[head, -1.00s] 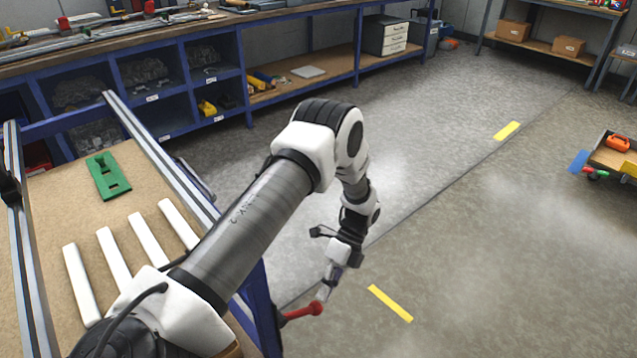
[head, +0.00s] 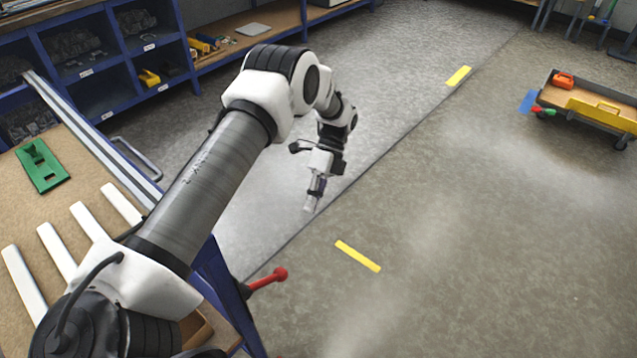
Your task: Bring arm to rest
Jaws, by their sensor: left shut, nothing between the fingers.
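My left arm reaches out from the lower left of the head view, bends at the elbow and hangs down over the floor. My left gripper (head: 311,200) points down, shut and empty, clear of the workbench (head: 90,165). It is apart from everything around it. My right gripper is not in view. On the bench lie a green block with slots (head: 42,165) and several white bars (head: 25,285).
A red-knobbed handle (head: 268,279) sticks out from the bench side, below the gripper. Blue shelving (head: 180,50) stands behind. The floor between has yellow strips (head: 357,256) and is open.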

